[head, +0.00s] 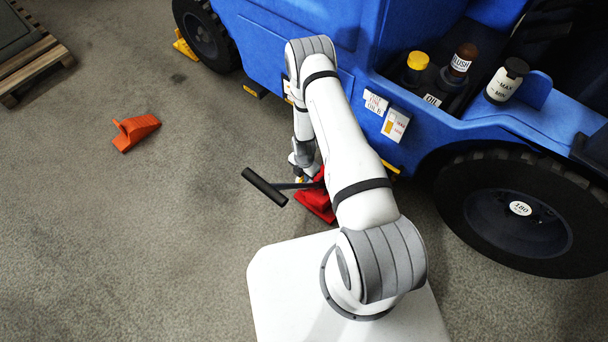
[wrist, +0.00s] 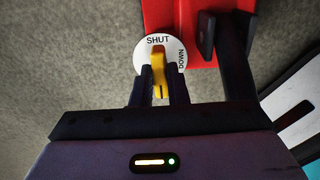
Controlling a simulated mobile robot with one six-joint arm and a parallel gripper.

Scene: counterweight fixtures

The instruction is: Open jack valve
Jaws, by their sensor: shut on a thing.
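The red jack (head: 316,203) stands on the floor beside the blue vehicle, partly hidden behind my arm. Its black handle (head: 264,187) sticks out to the left. In the wrist view the jack's red body (wrist: 184,20) is at the top. A white round dial (wrist: 143,52) on it reads "SHUT" at the top and "DOWN" at the right. The yellow valve lever (wrist: 158,62) points up toward "SHUT". My gripper (wrist: 159,86) is shut on the yellow lever, one dark finger on each side. In the head view my gripper is mostly hidden by my arm.
The blue vehicle (head: 265,45) fills the back and right, with a black wheel (head: 470,205) near the jack. A black jack bar (wrist: 245,60) stands close to the right of my gripper. An orange wedge (head: 136,130) lies on open floor at left.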

